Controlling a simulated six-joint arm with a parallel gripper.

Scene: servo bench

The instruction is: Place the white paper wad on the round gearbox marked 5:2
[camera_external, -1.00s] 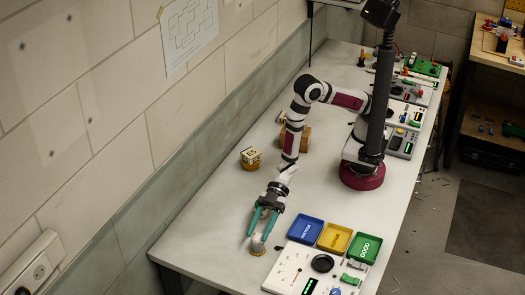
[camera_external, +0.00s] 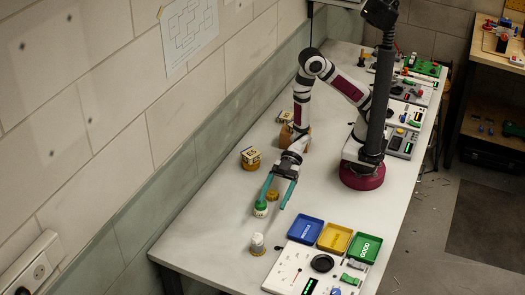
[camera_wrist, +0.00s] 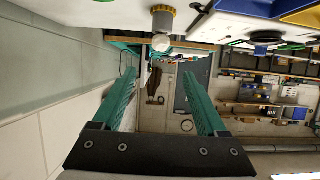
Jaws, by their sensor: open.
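A short round piece with a gold toothed base (camera_external: 257,252) and a pale body stands upright near the table's front left. A whitish rounded lump, which looks like the paper wad (camera_external: 257,238), sits on top of it. In the wrist view, which is upside down, the gold base (camera_wrist: 161,9) and the pale lump (camera_wrist: 161,43) show at the top. The marking 5:2 cannot be read. My gripper (camera_external: 273,206) is open, behind the piece and apart from it. In the wrist view the jaws (camera_wrist: 162,82) are spread with nothing between them.
A green and white round piece (camera_external: 260,209) and an amber one (camera_external: 272,196) stand around my fingers. Blue (camera_external: 306,228), yellow (camera_external: 334,238) and green (camera_external: 363,249) trays and a white panel (camera_external: 290,270) lie right.

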